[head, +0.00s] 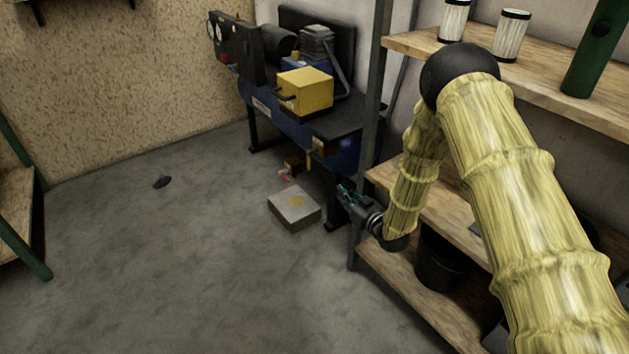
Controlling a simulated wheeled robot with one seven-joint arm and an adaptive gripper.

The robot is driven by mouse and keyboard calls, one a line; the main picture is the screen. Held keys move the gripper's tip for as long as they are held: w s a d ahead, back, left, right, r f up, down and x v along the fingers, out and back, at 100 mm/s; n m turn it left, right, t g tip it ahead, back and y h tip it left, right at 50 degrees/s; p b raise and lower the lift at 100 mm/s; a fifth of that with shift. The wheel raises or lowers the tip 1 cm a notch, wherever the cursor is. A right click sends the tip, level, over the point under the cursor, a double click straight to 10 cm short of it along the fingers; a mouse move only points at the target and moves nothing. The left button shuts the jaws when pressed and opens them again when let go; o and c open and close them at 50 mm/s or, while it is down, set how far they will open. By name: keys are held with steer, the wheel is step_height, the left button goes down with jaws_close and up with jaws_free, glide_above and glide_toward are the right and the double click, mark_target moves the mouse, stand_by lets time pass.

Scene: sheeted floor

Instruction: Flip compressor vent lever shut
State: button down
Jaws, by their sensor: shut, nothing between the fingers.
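The compressor (299,129) stands against the back wall, a dark blue tank on black legs with a black top. A yellow box (305,90) sits on it, and a panel with gauges (234,47) is at its left end. A small red and white part (286,174), perhaps the vent lever, shows low under the tank; its exact position is too small to tell. My gripper (343,192) is shut and empty. It appears just right of the small part in the picture, apart from it, near the shelf post.
A wooden shelf rack (400,273) stands on the right, holding a dark bucket (440,262).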

steer(key=shift+w+a+r+n+y+b, duration=0.15)
steer(key=shift+w+a+r+y+b, duration=0.1)
steer(key=shift+w, duration=0.15)
steer(key=shift+w+a+r+n+y+b, duration=0.15)
steer(key=shift+w+a+r+y, duration=0.1)
steer(key=shift+w, duration=0.15)
steer(key=shift+f, duration=0.1)
steer(key=b+x, duration=0.4)
steer(key=x, duration=1)
steer(key=shift+d+t+b, duration=0.15)
steer(key=shift+t+b, duration=0.15)
steer(key=shift+b, duration=0.1)
steer(key=shift+w, duration=0.15)
